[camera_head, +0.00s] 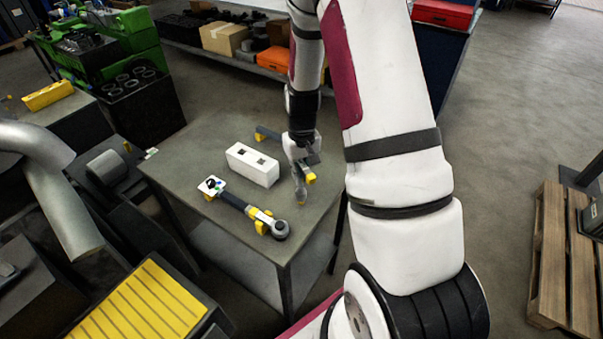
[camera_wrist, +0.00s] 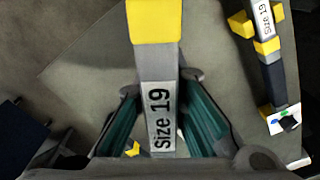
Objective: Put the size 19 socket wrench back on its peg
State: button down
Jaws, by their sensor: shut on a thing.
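My gripper (camera_head: 304,160) is shut on a grey wrench (camera_wrist: 160,75) labelled "Size 19", with a yellow section beyond the label. In the wrist view the teal-lined fingers (camera_wrist: 167,120) flank the label. In the head view my gripper is at the right side of the grey table, and the arm partly hides the held wrench. Yellow supports (camera_head: 260,135) show beside the gripper; whether the wrench touches them I cannot tell. The pegs cannot be told apart clearly.
A second wrench (camera_head: 235,203) with a dark handle lies on yellow supports at the table's front. A white card with coloured dots (camera_head: 212,186) lies by the second wrench. Grey table (camera_head: 190,150) has bare room behind.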

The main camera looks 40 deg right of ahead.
aim_at(302, 162)
jog(key=shift+f, duration=0.15)
jog(key=shift+f, duration=1)
jog(key=c, duration=1.6)
grip_release()
jog(key=shift+o, duration=0.3)
jog(key=o, duration=0.5)
jog(key=shift+o, duration=0.2)
jog(key=shift+r, duration=0.1)
jog(key=shift+r+p, duration=1)
jog(key=shift+r, duration=3.5)
